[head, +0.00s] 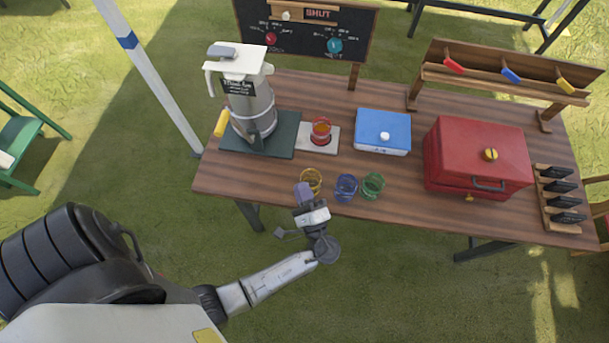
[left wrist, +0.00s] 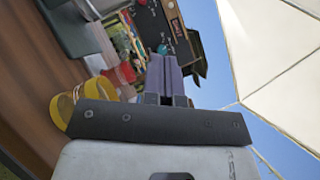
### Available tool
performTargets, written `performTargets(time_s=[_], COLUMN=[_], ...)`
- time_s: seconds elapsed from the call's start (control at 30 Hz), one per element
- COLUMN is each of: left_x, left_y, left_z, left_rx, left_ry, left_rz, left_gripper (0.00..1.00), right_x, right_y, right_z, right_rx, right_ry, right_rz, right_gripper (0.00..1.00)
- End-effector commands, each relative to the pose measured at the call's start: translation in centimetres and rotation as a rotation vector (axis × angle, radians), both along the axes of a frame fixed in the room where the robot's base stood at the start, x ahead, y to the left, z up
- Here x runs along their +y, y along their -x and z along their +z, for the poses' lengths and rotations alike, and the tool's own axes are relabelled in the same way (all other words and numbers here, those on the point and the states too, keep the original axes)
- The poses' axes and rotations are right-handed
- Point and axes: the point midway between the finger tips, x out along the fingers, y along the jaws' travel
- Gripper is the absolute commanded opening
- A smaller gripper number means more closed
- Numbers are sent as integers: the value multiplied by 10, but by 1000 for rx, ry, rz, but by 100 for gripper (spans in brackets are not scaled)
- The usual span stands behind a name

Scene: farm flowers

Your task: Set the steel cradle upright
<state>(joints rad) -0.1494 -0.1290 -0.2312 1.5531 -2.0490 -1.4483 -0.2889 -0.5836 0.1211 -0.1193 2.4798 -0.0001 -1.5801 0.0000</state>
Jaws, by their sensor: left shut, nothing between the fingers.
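No separate part is clearly a steel cradle; the urn's lower mounting is partly hidden. My left gripper (head: 302,190) is shut and empty at the front table edge, beside the yellow glass (head: 311,178) and apart from the urn. In the left wrist view its fingers (left wrist: 165,75) are together, with the yellow glass (left wrist: 65,108) to their left. My right gripper is not in view.
A blue glass (head: 346,187) and a green glass (head: 373,184) stand near the front edge. A blackboard (head: 307,32) reads "SHUT".

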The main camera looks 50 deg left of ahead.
Motion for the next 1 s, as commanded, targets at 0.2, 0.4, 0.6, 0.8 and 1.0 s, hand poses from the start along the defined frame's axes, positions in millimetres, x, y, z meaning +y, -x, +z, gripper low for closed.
performTargets(time_s=[0.2,0.4,0.6,0.8,1.0], left_x=[-29,-24,-22,-22,-22], left_y=[12,14,15,15,15], left_z=[-11,-18,-24,-25,-25], left_rx=[2,-55,-57,-57,-57], left_ry=[3,89,133,139,139], left_rz=[-2,-1,7,7,7], left_gripper=[0,0,0,0,0], right_x=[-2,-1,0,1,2], right_y=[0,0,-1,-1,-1], right_z=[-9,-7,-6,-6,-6], right_rx=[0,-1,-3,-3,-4], right_ry=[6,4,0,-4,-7], right_rz=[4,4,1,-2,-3], right_gripper=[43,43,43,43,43])
